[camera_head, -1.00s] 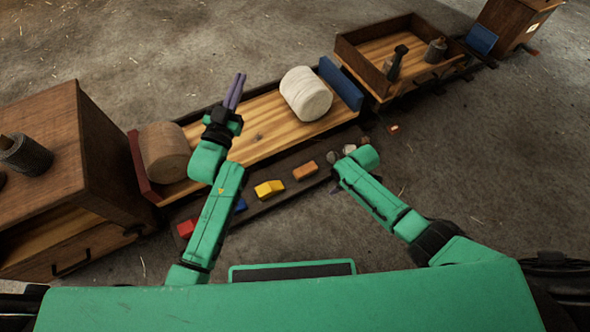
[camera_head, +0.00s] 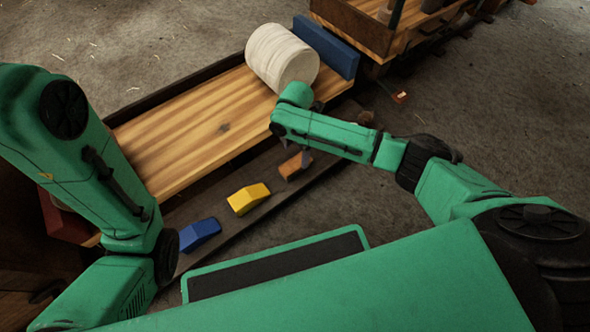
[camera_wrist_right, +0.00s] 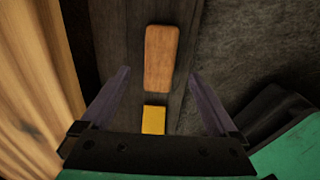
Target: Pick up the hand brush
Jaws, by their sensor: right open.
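A rounded brown-orange wooden block (camera_head: 295,165) lies on the dark low ledge; it may be the back of the hand brush, but no bristles show. It also shows in the right wrist view (camera_wrist_right: 162,57), lying lengthwise between the fingers. My right gripper (camera_wrist_right: 158,74) is open, its two purple fingers apart on either side of the block, with nothing held. In the head view, the right gripper (camera_head: 304,157) is mostly hidden by its own arm, over the block. My left arm crosses the left side of the head view; its gripper is out of frame.
A yellow block (camera_head: 249,198) and a blue block (camera_head: 200,235) lie along the same ledge (camera_head: 222,222). A wooden bench top (camera_head: 190,135) with a pale rope roll (camera_head: 282,57) and a blue board (camera_head: 327,47) stands behind. Bare floor lies to the right.

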